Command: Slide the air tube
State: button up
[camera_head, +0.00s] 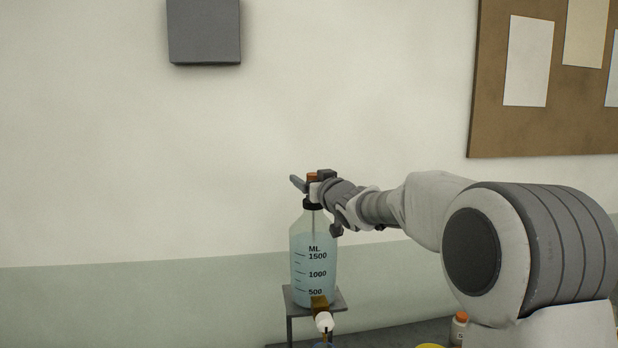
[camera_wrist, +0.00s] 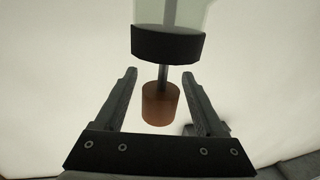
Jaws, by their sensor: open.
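A clear bottle (camera_head: 313,262) of pale blue liquid, marked in ML, stands upright on a small raised stand. The air tube (camera_wrist: 163,76) rises out of its black cap (camera_wrist: 168,44) and ends in an orange-brown knob (camera_wrist: 160,104), which also shows in the head view (camera_head: 312,177). My gripper (camera_wrist: 159,74) is open at the tube's top, above the cap. Its fingers lie on either side of the tube and knob, with visible gaps in the wrist view. Inside the bottle, the tube's upper part shows; I cannot make out its lower end.
The grey stand (camera_head: 338,300) carries the bottle, with a white-ended tap (camera_head: 324,321) at the bottle's base. A small orange-capped bottle (camera_head: 459,328) stands on the dark bench to the right, below my arm.

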grip_shut()
dwell(0.5)
dwell(1.0)
